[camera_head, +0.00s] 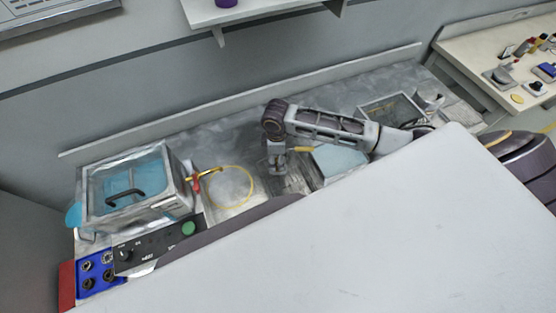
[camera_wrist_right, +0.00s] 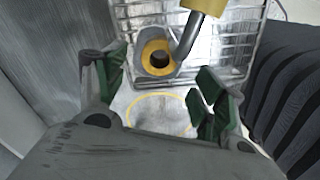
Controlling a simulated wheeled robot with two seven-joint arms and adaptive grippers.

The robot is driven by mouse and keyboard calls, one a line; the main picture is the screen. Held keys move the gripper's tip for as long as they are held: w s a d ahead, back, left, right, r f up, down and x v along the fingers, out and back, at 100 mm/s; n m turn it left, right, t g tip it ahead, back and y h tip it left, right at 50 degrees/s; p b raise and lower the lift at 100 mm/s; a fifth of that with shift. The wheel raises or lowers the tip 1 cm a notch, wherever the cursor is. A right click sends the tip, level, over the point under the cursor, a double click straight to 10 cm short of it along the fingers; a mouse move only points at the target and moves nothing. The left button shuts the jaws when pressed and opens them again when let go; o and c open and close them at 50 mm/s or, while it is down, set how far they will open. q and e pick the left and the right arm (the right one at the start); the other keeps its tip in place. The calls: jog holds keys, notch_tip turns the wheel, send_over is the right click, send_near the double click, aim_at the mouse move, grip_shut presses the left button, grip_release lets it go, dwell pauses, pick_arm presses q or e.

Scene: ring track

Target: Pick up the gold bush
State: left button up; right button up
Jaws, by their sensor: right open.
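In the head view my right gripper (camera_head: 277,168) points down over the middle of the bench, and I cannot make out the gold ring there. My left gripper is not in view.
A bare metal strip (camera_head: 220,140) runs behind.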

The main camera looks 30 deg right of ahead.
jog(key=f, duration=0.2)
jog(key=shift+d+f+p, duration=0.3)
jog(key=shift+f+p, duration=0.05)
jog(key=shift+f, duration=0.85)
jog(key=shift+s, duration=0.1)
grip_shut()
